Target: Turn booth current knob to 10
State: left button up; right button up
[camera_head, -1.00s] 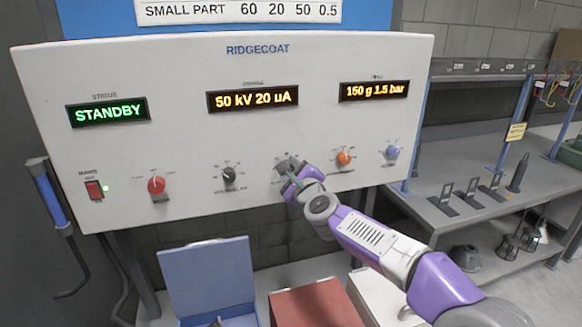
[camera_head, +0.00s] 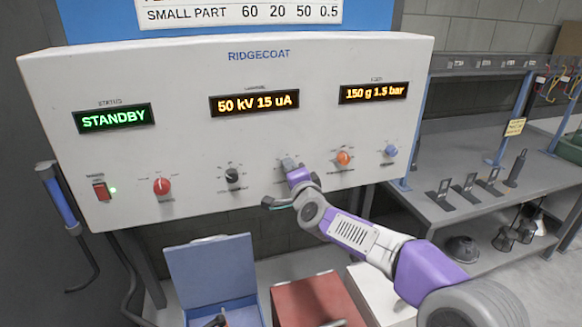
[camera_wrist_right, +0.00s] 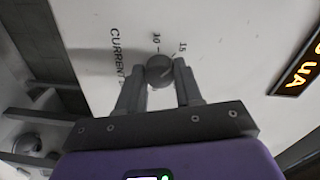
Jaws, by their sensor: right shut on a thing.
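The booth current knob (camera_wrist_right: 160,71) is a grey round knob on the white panel, seen in the right wrist view between my two fingers. The word CURRENT and the marks 10 and 15 show beside it, and its pointer is hard to read. My right gripper (camera_wrist_right: 159,80) is shut on this knob. The middle display (camera_head: 254,103) reads 50 kV 15 uA. My left gripper is not in view.
A red knob (camera_head: 162,187) and a black knob (camera_head: 232,175) sit left of the gripper; an orange knob (camera_head: 344,158) and a blue knob (camera_head: 391,151) sit right. The status display (camera_head: 114,118) reads STANDBY.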

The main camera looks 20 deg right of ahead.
jog(key=n+p, duration=0.2)
jog(key=n, duration=0.3)
jog(key=shift+h, duration=0.3)
jog(key=n+p, duration=0.1)
jog(key=n, duration=0.3)
jog(key=shift+f+n+p, duration=0.1)
jog(key=shift+n+p, duration=0.2)
jog(key=shift+n, duration=0.1)
jog(key=o, duration=1)
jog(key=shift+s, duration=3.85)
